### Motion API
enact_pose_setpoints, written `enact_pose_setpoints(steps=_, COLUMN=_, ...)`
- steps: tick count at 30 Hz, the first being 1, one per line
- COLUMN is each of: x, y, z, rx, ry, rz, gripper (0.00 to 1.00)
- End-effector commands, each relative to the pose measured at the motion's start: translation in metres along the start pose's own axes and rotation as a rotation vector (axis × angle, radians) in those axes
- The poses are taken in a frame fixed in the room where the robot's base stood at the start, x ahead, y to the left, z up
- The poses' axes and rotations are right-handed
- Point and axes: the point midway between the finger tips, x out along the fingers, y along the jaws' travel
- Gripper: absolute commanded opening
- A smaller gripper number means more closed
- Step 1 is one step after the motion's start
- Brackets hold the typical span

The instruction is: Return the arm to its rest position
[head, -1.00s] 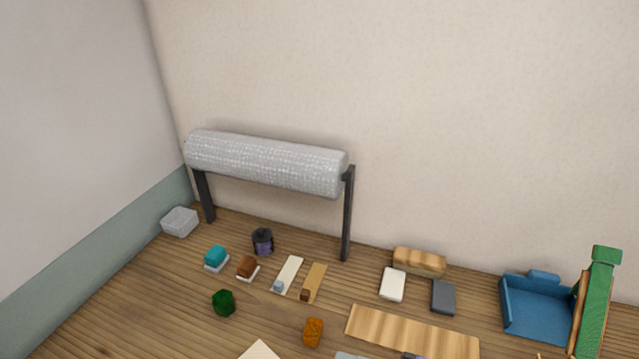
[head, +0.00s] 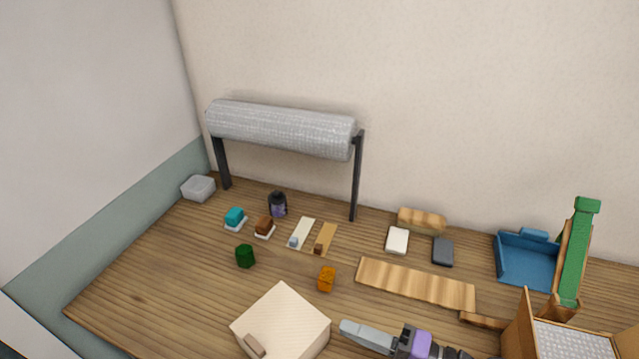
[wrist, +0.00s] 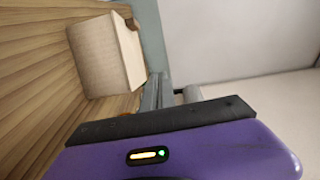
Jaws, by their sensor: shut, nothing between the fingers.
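My gripper (head: 352,330) shows at the bottom of the head view, with pale grey fingers pointing left and a purple body (head: 421,345) behind them. It is shut and empty. It lies just right of a cream box (head: 285,310) in the picture, apart from it. In the wrist view the grey fingers (wrist: 160,85) show beyond the purple housing, with the cream box (wrist: 98,55) at upper left. Most of my arm is out of view.
The wooden table carries an orange block (head: 326,279), a green block (head: 245,256), a wooden board (head: 415,284) and small items. A bubble-wrap roll (head: 280,128) stands at the back. At right are a blue bin (head: 525,262), a green-topped ramp (head: 577,255) and a padded wooden box (head: 518,335).

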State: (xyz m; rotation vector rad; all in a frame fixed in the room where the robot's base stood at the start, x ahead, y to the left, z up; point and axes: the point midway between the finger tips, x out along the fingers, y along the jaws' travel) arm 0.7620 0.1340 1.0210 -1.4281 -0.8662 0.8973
Motion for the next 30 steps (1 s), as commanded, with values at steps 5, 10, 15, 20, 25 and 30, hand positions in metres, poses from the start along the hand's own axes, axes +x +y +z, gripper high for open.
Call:
enact_pose_setpoints(steps=5, x=-0.002, y=0.005, z=-0.026, rx=-0.054, ry=0.111, rz=0.065, gripper=0.0)
enact_pose_setpoints(steps=10, x=-0.014, y=0.022, z=-0.048, rx=-0.121, ry=0.255, rz=0.163, gripper=0.0)
enact_pose_setpoints(steps=15, x=-0.041, y=0.052, z=-0.058, rx=-0.215, ry=0.434, rz=0.305, gripper=0.0)
enact_pose_setpoints(steps=20, x=-0.09, y=0.083, z=-0.047, rx=-0.374, ry=0.636, rz=0.492, gripper=0.0)
enact_pose_setpoints(steps=25, x=-0.148, y=0.09, z=-0.014, rx=-0.593, ry=0.801, rz=0.674, gripper=0.0)
enact_pose_setpoints(steps=30, x=-0.191, y=0.072, z=0.032, rx=-0.819, ry=0.887, rz=0.799, gripper=0.0)
